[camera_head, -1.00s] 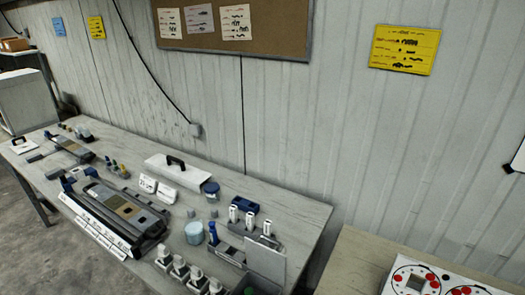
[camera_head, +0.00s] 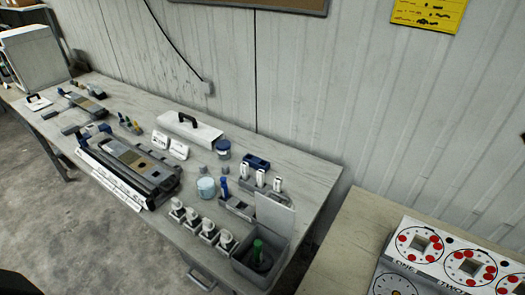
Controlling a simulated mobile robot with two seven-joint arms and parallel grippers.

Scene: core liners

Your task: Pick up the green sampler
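The green sampler (camera_head: 257,252) stands upright in an open grey box (camera_head: 243,272) at the right front of the long workbench. Its green upper part shows; its lower part sits on something dark inside the box. The box's lid (camera_head: 275,216) is raised at the back. Neither of my grippers can be made out in the head view. A dark shape at the bottom left corner is too cut off to name.
Several small white-topped units (camera_head: 208,230) stand left of the box, with a jar (camera_head: 206,187) behind them. A grey tray device (camera_head: 133,168) lies further left. A second table (camera_head: 352,228) at right carries a panel with red-dotted dials (camera_head: 440,252). A gap separates the tables.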

